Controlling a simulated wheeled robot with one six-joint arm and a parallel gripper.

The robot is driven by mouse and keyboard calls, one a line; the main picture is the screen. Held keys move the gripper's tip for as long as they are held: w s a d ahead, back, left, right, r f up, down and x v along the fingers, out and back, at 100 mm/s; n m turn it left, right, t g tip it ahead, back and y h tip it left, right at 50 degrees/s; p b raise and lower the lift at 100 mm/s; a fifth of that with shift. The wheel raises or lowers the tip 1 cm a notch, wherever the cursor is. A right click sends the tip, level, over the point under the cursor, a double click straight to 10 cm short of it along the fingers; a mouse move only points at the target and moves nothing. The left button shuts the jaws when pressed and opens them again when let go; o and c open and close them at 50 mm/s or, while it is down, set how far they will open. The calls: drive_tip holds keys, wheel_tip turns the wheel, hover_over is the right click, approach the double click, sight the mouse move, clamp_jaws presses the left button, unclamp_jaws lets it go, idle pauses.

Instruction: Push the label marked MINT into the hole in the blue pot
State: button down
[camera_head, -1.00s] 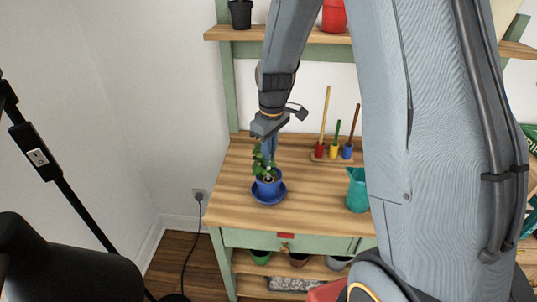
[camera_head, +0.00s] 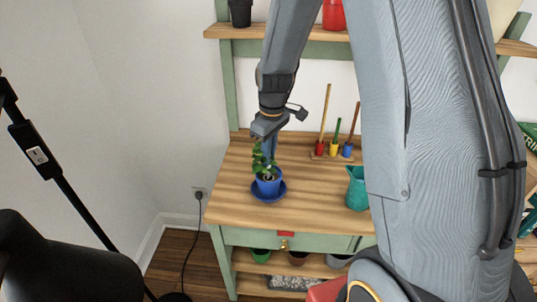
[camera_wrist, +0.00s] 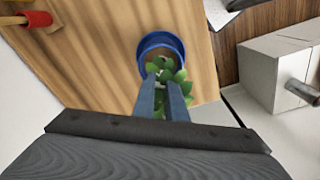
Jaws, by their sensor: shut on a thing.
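The blue pot (camera_head: 268,187) stands upright in a blue saucer (camera_head: 257,194) on the wooden bench top, with a leafy green plant (camera_head: 258,163) in it. The pot's rim (camera_wrist: 160,38) also shows in the wrist view, partly covered by leaves. My gripper (camera_head: 269,150) points down right above the plant, its fingers close together at the leaves. In the wrist view my gripper (camera_wrist: 163,85) reaches over the pot's near side, shut, with its tips among the leaves. What it holds is hidden or too small to make out. I cannot see the MINT label or the hole.
A teal jug (camera_head: 356,190) stands to the right on the bench. A shelf (camera_head: 300,36) with pots runs above. The bench's front left is clear.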

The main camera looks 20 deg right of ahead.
drive_tip(key=c, duration=1.7)
unclamp_jaws()
drive_tip(key=shift+r, duration=0.15)
drive_tip(key=shift+r+p, duration=1.85)
drive_tip(key=shift+r, duration=0.5)
